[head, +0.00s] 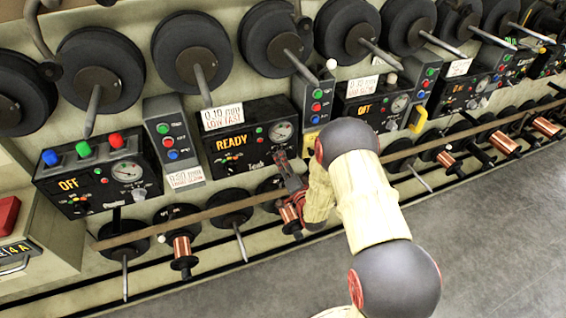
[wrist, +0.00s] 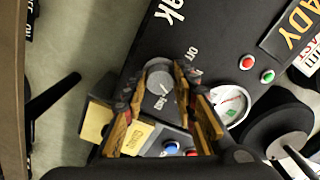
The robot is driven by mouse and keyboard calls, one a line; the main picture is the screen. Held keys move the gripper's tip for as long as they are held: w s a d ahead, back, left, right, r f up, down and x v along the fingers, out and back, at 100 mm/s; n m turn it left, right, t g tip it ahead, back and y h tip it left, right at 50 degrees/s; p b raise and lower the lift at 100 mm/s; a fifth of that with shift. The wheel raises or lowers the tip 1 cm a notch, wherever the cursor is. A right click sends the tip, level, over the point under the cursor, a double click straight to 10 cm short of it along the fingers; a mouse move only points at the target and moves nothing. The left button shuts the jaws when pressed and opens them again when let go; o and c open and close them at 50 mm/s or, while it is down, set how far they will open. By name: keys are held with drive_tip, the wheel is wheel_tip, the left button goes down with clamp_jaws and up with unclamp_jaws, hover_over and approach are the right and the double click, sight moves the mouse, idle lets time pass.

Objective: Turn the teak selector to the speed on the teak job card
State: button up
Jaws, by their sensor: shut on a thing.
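The teak machine box (head: 240,140) is black, with "Teak" lettering and a lit "READY" display. Its white card (head: 222,116) hangs at its top edge and appears to read "0.10 mm LOW FAST". In the head view, my gripper (head: 290,187) is at the box's lower right corner and my arm hides what it grips. In the wrist view, my gripper (wrist: 170,82) is shut on the grey round teak selector (wrist: 160,88), one finger on each side. Small lettering, perhaps "slow", shows by the selector; its exact setting is unclear.
A similar box (head: 100,180) reading "OFF" stands left, another (head: 375,108) right. Button panels (head: 172,138) stand between boxes. Black spools (head: 190,50) project above; a long rail (head: 180,222) and copper spools (head: 182,248) lie below. The grey floor (head: 490,220) is clear.

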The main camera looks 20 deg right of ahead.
drive_tip(key=m, duration=0.5)
idle(0.6)
drive_tip(key=o, duration=1.1)
drive_tip(key=shift+o, duration=0.2)
drive_tip(key=s, duration=1.2)
